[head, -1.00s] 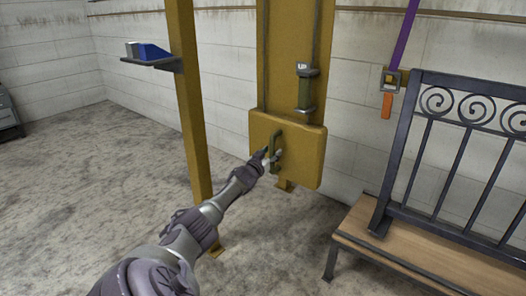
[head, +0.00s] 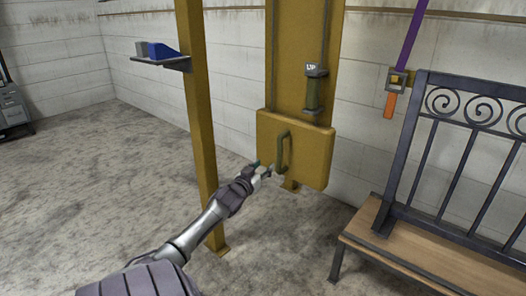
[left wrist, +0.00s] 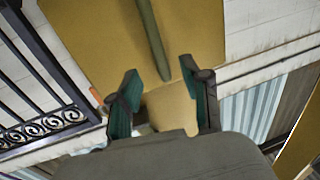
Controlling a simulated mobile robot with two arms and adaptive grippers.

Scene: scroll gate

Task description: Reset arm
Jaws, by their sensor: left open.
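The yellow gate post (head: 300,60) carries a yellow box (head: 312,152) with a dark olive handle (head: 284,150) on its front. My left gripper (head: 264,170) is just below and left of the handle's lower end, apart from it as far as I can tell. In the left wrist view, the open jaws (left wrist: 160,100) have nothing between them, and the handle (left wrist: 152,38) shows beyond them against the yellow box (left wrist: 90,30). A cylinder marked "UP" (head: 315,88) is mounted above the box. My right gripper is not in view.
A second yellow post (head: 197,120) stands to the left, with a small shelf (head: 150,62) holding a blue and grey item. A bench (head: 440,245) with a dark metal back stands at the right. A purple strap (head: 410,40) hangs on the wall.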

